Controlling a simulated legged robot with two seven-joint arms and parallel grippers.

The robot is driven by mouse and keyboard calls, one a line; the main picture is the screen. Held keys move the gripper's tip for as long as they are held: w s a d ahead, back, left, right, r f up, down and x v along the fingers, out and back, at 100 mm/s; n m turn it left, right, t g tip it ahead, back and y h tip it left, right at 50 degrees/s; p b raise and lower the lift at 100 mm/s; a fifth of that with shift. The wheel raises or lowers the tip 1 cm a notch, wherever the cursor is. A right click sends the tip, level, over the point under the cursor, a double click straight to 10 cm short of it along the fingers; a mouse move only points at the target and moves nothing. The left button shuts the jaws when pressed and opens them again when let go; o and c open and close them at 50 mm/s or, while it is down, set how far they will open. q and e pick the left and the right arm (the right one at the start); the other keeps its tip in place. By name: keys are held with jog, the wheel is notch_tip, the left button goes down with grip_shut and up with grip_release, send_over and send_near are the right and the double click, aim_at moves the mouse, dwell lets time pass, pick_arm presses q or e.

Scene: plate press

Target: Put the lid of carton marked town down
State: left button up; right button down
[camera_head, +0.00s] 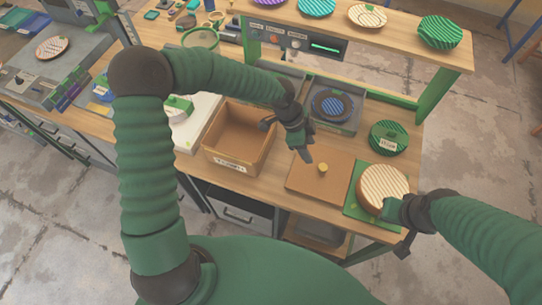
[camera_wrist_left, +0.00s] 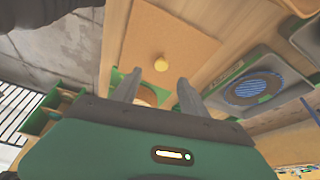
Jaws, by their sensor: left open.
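The open brown carton (camera_head: 211,143) stands on the bench with its top uncovered; a pale label (camera_head: 231,164) is on its front, too small to read surely. A flat tan square lid (camera_head: 305,180) with a yellow knob (camera_head: 323,168) lies on the bench to the right of the carton. My left gripper (camera_head: 306,152) is open and empty above the lid's far edge. The left wrist view shows the knob (camera_wrist_left: 161,64) beyond the parted fingers (camera_wrist_left: 157,92), apart from them. My right gripper (camera_head: 388,208) is at the stacked striped plates (camera_head: 384,185); its fingers are unclear.
The plates rest on a green mat (camera_head: 354,208) right of the lid. A grey device with a blue striped disc (camera_head: 333,106) stands behind the lid, and green plates (camera_head: 389,137) behind the mat. A shelf (camera_head: 390,40) with several striped plates spans the back.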

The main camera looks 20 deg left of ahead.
pick_arm(q)
jog(key=s+a+r+n+t+y+b, duration=0.1)
jog(key=s+a+r+n+y+b, duration=0.1)
jog(key=s+a+n, duration=1.1)
jog(key=s+n+y+b, duration=0.1)
jog(key=s+n+y, duration=0.1)
jog(key=shift+s+a+t+y+b, duration=0.15)
jog(key=shift+a+t+y+b, duration=0.15)
jog(key=shift+t+b, duration=0.1)
pick_arm(e)
notch_tip(320, 180, down, 4)
jog(key=shift+s+d+r, duration=0.1)
jog(key=shift+d+r, duration=0.05)
pick_arm(q)
jog(key=shift+a, duration=0.1)
jog(key=shift+c, duration=0.3)
dwell(1.7)
